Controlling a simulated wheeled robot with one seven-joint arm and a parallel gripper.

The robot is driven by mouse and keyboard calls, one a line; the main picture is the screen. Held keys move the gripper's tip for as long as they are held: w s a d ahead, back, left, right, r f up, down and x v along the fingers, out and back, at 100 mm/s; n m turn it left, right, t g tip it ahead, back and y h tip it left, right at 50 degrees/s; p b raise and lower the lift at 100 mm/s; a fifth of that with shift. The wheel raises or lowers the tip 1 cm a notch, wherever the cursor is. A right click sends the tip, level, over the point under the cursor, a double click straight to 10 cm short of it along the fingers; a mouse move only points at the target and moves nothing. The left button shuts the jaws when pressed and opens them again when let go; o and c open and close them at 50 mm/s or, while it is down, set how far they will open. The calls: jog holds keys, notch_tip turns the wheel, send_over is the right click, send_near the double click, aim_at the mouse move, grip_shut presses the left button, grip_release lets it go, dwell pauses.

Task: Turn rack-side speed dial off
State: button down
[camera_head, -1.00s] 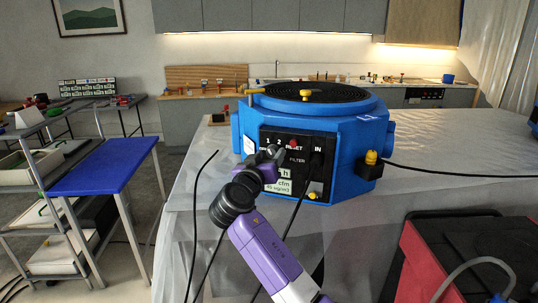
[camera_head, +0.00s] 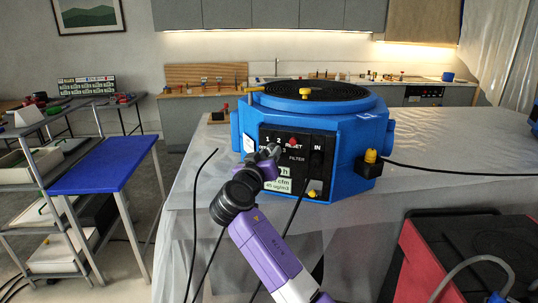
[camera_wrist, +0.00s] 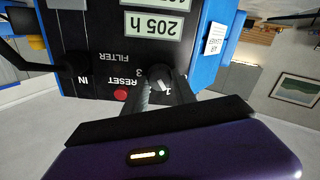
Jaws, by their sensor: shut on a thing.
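The panel shows upside down in the wrist view. My gripper (camera_head: 274,152) is at the panel's left part and covers most of the dial in the head view. In the wrist view its fingers (camera_wrist: 161,88) are closed on the dial from both sides. I cannot tell for sure which mark the dial points to.
A blue-topped stand (camera_head: 105,165) and a grey shelf rack (camera_head: 30,185) are at the left. Black cables (camera_head: 300,195) hang in front of the table. A red case (camera_head: 430,265) is at the lower right. Another blue machine shows at the right edge.

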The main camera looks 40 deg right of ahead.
jog(key=n+p, duration=0.2)
jog(key=n, duration=0.4)
jog(key=shift+r+n, duration=0.1)
jog(key=shift+n, duration=0.2)
jog(key=shift+n+p, duration=1.35)
jog(key=shift+n, duration=0.95)
jog(key=c, duration=1)
grip_release()
jog(key=shift+a, duration=0.1)
